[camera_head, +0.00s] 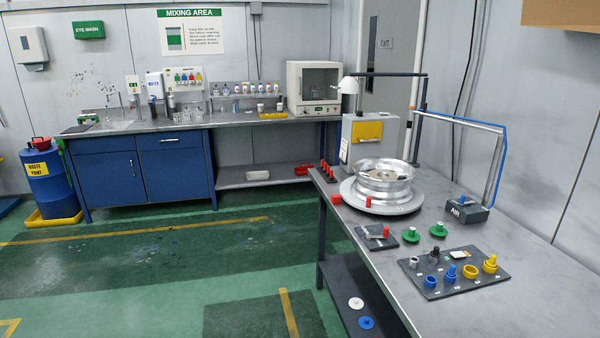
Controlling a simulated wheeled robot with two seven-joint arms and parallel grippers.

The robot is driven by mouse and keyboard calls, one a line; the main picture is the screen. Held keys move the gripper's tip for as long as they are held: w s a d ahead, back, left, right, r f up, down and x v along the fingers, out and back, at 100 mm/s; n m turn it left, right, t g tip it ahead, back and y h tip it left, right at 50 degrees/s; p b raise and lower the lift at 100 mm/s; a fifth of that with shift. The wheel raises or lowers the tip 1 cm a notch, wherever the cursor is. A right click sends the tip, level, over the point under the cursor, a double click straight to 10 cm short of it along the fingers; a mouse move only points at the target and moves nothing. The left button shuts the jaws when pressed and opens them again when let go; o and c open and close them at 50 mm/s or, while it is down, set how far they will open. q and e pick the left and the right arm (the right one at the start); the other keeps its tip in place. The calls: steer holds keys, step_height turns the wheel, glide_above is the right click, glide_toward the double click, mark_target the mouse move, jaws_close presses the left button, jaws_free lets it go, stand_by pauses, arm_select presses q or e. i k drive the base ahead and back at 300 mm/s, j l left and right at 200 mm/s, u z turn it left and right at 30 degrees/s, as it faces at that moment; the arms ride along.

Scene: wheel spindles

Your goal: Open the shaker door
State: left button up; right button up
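A white box-shaped machine (314,88), which looks like the shaker, stands at the right end of the back counter. Its front door (320,84) has a dark window and looks shut. A light panel with small controls lies below the window. Details of a handle are too small to tell. Neither of my grippers is in view.
The back counter (225,121) holds bottles, glassware and a yellow tray (273,115). A grey workbench (545,270) with a wheel rim (383,180) and colored parts stands at the right. A blue drum (50,187) is at the left. Green floor (190,255) before the counter is clear.

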mark_target(299, 66)
steer(key=i+j+u, duration=0.5)
steer(key=i+u, duration=0.25)
steer(key=i+j+z, duration=0.15)
steer(key=i, duration=3.6)
steer(key=i+z, duration=0.4)
steer(key=i, duration=0.2)
steer(key=i+z, duration=0.45)
steer(key=i, duration=0.15)
steer(key=i+j+z, duration=0.4)
steer(key=i+l+z, duration=0.15)
steer(key=i+z, duration=0.75)
steer(key=i+l+u, duration=0.15)
steer(key=u, duration=0.2)
steer(key=i+l+u, duration=0.35)
steer(key=l+u, duration=0.15)
steer(key=u, duration=0.2)
steer(key=l+u, duration=0.45)
steer(key=u, duration=0.3)
steer(key=k+l+u, duration=0.15)
steer(key=u, duration=0.2)
